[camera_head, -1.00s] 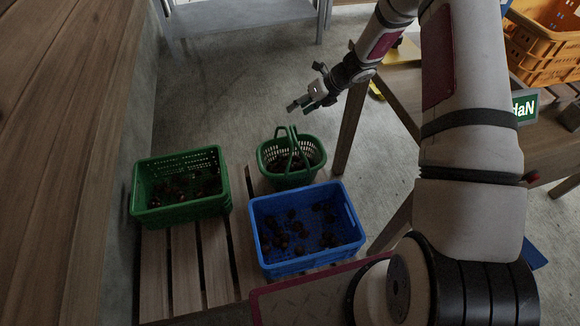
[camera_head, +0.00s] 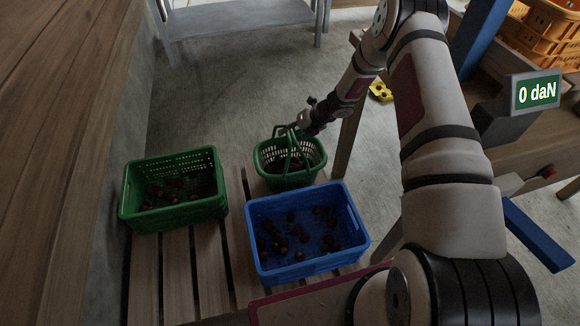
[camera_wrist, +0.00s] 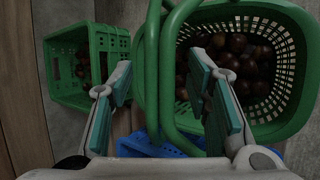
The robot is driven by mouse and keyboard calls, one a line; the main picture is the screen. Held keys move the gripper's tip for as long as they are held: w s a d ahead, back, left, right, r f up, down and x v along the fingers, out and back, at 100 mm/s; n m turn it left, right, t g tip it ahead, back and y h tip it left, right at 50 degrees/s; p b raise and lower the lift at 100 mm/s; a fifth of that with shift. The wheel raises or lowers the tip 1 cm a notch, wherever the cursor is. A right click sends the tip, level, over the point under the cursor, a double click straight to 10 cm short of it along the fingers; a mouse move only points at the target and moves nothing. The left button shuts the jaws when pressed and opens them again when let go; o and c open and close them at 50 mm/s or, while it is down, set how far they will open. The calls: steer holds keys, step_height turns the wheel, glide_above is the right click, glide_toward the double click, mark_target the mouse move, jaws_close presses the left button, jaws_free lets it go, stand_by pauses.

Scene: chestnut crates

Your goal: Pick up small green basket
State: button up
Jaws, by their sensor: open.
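The small green basket (camera_head: 290,176) stands on the wooden pallet behind the blue crate, with round brown chestnuts inside and its handles raised. In the wrist view the basket (camera_wrist: 285,125) fills the right side, and its green handles (camera_wrist: 152,75) rise between my two fingers. My gripper (camera_head: 297,130) is open at the top of the handles. In the wrist view my gripper (camera_wrist: 165,85) has its teal finger pads apart, one on each side of the handle bars. I cannot tell whether a pad touches a handle.
A larger green crate (camera_head: 172,220) with chestnuts stands left of the basket. A blue crate (camera_head: 305,268) with chestnuts stands just in front. A wooden table leg is close on the right. Concrete floor (camera_head: 225,85) behind is clear.

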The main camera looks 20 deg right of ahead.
steer(key=shift+w+a+f, duration=0.1)
steer(key=shift+a+f, duration=0.1)
steer(key=shift+f, duration=0.15)
steer(key=shift+r, duration=0.1)
jaws_close()
steer(key=shift+w+r, duration=0.1)
steer(key=shift+r, duration=0.1)
step_height(320, 180, up, 10)
steer(key=p, duration=0.4)
steer(key=c, duration=0.7)
jaws_free()
jaws_close()
